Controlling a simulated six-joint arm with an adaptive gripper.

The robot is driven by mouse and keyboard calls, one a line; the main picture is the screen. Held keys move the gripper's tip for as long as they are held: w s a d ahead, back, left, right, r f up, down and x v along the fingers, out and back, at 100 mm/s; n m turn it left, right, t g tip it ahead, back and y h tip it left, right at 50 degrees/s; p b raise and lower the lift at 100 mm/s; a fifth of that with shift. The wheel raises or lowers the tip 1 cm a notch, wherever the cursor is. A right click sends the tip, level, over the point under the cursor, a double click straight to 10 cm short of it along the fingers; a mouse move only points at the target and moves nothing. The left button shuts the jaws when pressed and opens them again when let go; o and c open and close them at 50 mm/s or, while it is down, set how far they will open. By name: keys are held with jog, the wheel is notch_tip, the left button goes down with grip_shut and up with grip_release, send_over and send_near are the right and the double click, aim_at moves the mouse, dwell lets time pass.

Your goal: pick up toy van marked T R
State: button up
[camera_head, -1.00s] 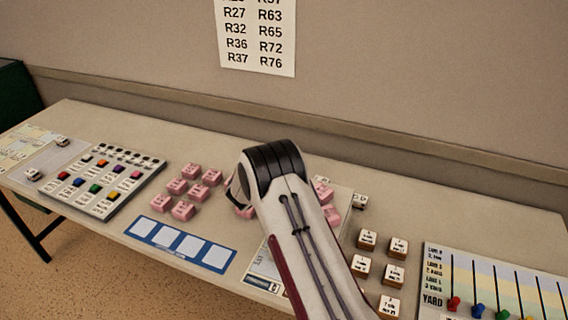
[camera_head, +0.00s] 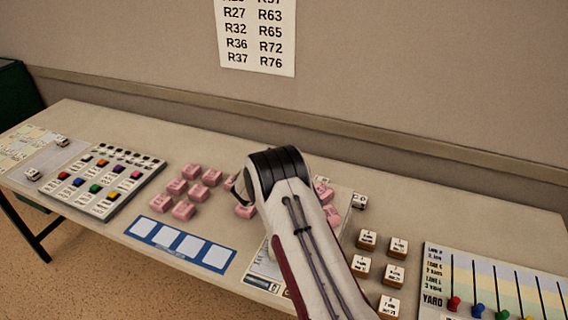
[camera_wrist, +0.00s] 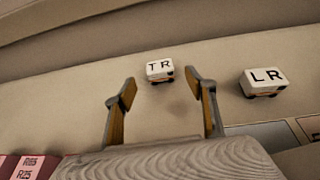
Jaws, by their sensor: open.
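The toy van marked T R (camera_wrist: 159,68), small and white with black letters and dark wheels, stands on the pale table top in the wrist view. My gripper (camera_wrist: 161,81) is open, with one finger to the left and one to the right of the van in the picture. The van appears just beyond the fingertips and lined up with the gap; I see no contact. A similar van marked L R (camera_wrist: 264,80) stands to its right, outside the fingers. In the head view my arm hides the gripper, and the T R van cannot be made out.
Pink blocks (camera_head: 184,210) lie left of my arm, and some show at the wrist view's lower left (camera_wrist: 30,168). White-topped brown blocks (camera_head: 397,248) and a yard lever board (camera_head: 490,285) are at right. A blue card (camera_head: 180,243) lies in front. The wall stands behind.

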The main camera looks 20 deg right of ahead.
jog(key=shift+x, duration=2.6)
jog(key=shift+r, duration=0.15)
jog(key=shift+c, duration=0.5)
jog(key=c, duration=1.1)
